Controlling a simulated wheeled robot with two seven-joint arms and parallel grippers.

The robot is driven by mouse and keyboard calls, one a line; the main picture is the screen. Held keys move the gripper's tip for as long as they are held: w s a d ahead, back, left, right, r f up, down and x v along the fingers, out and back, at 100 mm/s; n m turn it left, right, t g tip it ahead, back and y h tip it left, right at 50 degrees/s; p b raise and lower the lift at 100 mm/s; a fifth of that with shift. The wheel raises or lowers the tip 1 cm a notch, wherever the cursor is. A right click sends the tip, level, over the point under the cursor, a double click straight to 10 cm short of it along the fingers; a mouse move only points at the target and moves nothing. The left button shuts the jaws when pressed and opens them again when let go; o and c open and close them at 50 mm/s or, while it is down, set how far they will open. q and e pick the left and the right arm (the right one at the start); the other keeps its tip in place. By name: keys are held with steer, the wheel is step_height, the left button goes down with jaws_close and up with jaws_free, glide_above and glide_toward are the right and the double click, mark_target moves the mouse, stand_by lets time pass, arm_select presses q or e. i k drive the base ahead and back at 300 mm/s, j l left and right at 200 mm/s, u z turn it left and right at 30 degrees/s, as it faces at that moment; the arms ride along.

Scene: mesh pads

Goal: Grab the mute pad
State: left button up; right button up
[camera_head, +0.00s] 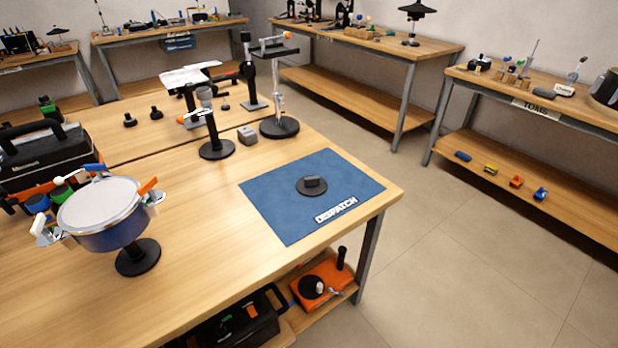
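Neither of my grippers shows in the head view. No object is labelled as the mute pad, and I cannot tell for certain which one it is. A blue drum-like vessel with a pale round top (100,205) stands on a black round-based stand at the left. A pale flat piece (190,75) sits on a stand farther back.
The wooden table (200,265) is clear in front and between the drum-like vessel and the mat. A small grey block (247,135) and black-based stands (280,127) stand behind the mat. A black case (45,160) is at the left. Shelves and benches with tools line the walls.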

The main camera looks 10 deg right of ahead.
mark_target(308, 185)
steer(key=i+l+u, duration=0.2)
steer(key=l, duration=0.45)
steer(key=i+l+u, duration=0.2)
steer(key=l, duration=0.5)
steer(key=i+l+u, duration=0.2)
steer(key=l, duration=0.45)
steer(key=l+u, duration=0.2)
steer(key=l, duration=0.5)
